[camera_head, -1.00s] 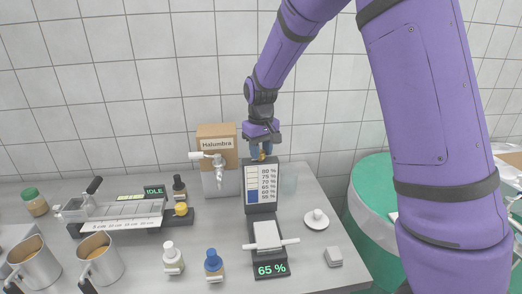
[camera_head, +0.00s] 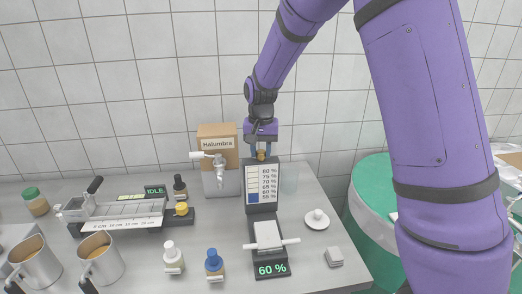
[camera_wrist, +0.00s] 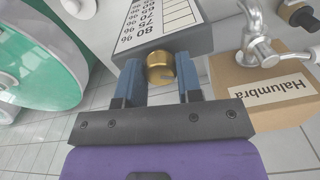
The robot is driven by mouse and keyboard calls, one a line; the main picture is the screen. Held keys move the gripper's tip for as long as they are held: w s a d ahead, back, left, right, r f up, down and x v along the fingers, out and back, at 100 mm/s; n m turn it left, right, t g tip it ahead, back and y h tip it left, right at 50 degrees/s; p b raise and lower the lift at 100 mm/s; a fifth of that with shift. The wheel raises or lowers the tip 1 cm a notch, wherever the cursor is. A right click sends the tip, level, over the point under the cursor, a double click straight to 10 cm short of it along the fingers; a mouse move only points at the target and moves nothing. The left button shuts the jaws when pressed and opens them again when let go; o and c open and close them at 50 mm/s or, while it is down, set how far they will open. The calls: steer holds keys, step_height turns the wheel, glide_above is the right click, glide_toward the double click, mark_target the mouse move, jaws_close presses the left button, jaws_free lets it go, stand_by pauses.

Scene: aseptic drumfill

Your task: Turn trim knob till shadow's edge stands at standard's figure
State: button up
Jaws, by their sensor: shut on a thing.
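The brass trim knob (camera_head: 261,155) sits at the top of the dark upright instrument; it also shows in the wrist view (camera_wrist: 160,67). My gripper (camera_head: 261,150) is shut on the knob, with one blue finger on each side in the wrist view. Below the knob is a scale panel (camera_head: 268,183) marked from 80 % down to 55 %. A blue field (camera_head: 252,197) fills the lower part of its column, its top edge near the 60 % line. The green readout (camera_head: 272,269) at the instrument's foot shows 60 %. A white flap (camera_head: 268,234) lies above this readout.
A Halumbra box (camera_head: 217,143) with a tap stands just left of the instrument. A white-capped bottle (camera_head: 173,258) and a blue-capped bottle (camera_head: 214,264) stand in front. A green-lidded drum stands beyond the table.

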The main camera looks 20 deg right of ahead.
mark_target(261, 151)
stand_by(0.4)
steer(key=o, duration=0.9)
steer(key=shift+o, duration=0.2)
steer(key=shift+r, duration=0.1)
step_height(261, 151, up, 11)
steer(key=s+d+r+n+t, duration=0.1)
steer(key=s+d+r, duration=0.25)
steer(key=s, duration=0.45)
steer(key=s+d+r+n+t, duration=0.1)
steer(key=s+d+r, duration=0.1)
steer(key=s+r, duration=0.45)
steer(key=s+f+n+t, duration=0.1)
steer(key=s, duration=0.8)
steer(key=s+d+f+n+t, duration=0.1)
steer(key=s+t, duration=0.1)
steer(key=s, duration=0.7)
steer(key=shift+s+d+f, duration=0.25)
steer(key=shift+f, duration=0.05)
